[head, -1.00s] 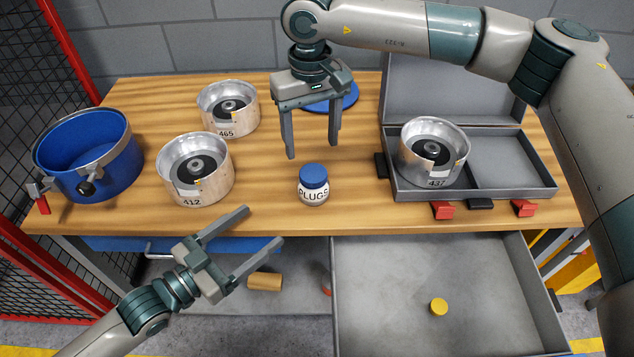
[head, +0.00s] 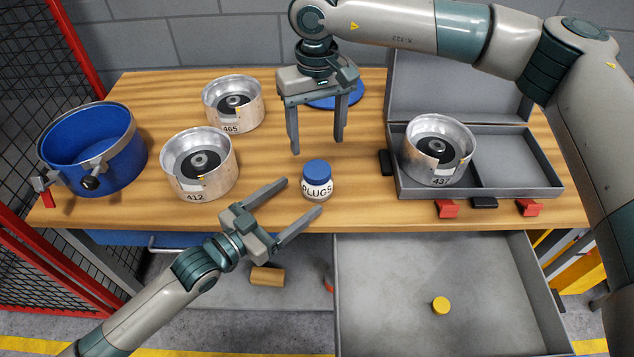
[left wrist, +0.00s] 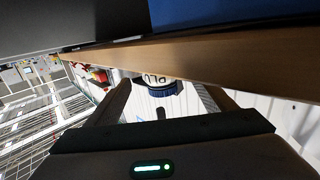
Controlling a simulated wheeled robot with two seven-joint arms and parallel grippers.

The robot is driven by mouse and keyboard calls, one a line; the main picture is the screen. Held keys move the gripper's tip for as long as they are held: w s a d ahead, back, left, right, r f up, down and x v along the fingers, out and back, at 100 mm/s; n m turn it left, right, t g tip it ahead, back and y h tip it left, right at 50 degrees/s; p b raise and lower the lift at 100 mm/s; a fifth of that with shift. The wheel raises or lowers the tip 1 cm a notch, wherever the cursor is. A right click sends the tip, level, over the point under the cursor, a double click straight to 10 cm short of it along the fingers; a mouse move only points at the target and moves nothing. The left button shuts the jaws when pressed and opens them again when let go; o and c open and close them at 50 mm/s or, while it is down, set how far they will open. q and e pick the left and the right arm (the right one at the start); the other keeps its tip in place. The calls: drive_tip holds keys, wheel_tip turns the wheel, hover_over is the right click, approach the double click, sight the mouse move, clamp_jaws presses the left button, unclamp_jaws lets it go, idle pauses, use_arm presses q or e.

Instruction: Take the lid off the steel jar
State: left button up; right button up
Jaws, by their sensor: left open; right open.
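The steel jar (head: 316,187) is a small silvery jar labelled PLUGS, upright on the wooden bench. Its blue lid (head: 317,170) sits on top. My left gripper (head: 304,195) is open, with its fingertips near the bench's front edge and just in front of the jar. In the left wrist view the jar's label (left wrist: 155,78) and blue lid (left wrist: 165,90) show between the open fingers, partly cut off by the bench edge. My right gripper (head: 317,146) is open and empty, pointing down above the bench behind the jar.
Metal housings marked 412 (head: 199,178) and 465 (head: 236,117) stand left. Housing 437 (head: 437,165) sits in an open grey case (head: 550,188) at right. A blue pot (head: 122,165) stands far left. An open drawer (head: 400,285) juts out below the bench.

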sight(317, 183)
use_arm(q)
drive_tip(key=x, duration=0.7)
drive_tip(key=shift+w+d, duration=0.25)
